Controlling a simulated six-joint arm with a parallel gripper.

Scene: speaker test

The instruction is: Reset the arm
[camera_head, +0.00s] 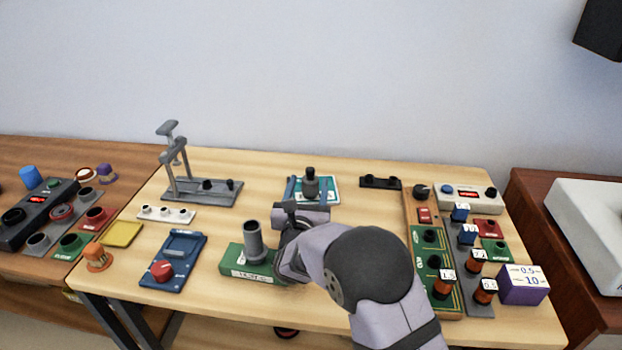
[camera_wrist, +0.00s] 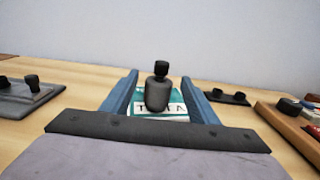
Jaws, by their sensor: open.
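My arm reaches up from the bottom right of the head view. My gripper (camera_head: 301,188) points away toward the back of the table. In the wrist view my gripper (camera_wrist: 160,92) is open, with its two blue fingers apart and no object shut between them. A dark grey cylinder with a black knob (camera_head: 311,183) stands upright on a teal and white card (camera_head: 331,185) beyond the gripper. In the wrist view the cylinder (camera_wrist: 158,95) appears between the fingers, apart from both. Part of the card is hidden by my gripper.
A green block with a grey tube (camera_head: 254,241) stands close left of my arm. A grey stand (camera_head: 200,190) and a blue tray device (camera_head: 174,262) are further left. Boards with several knobs (camera_head: 437,265) and a purple box (camera_head: 522,286) fill the right side.

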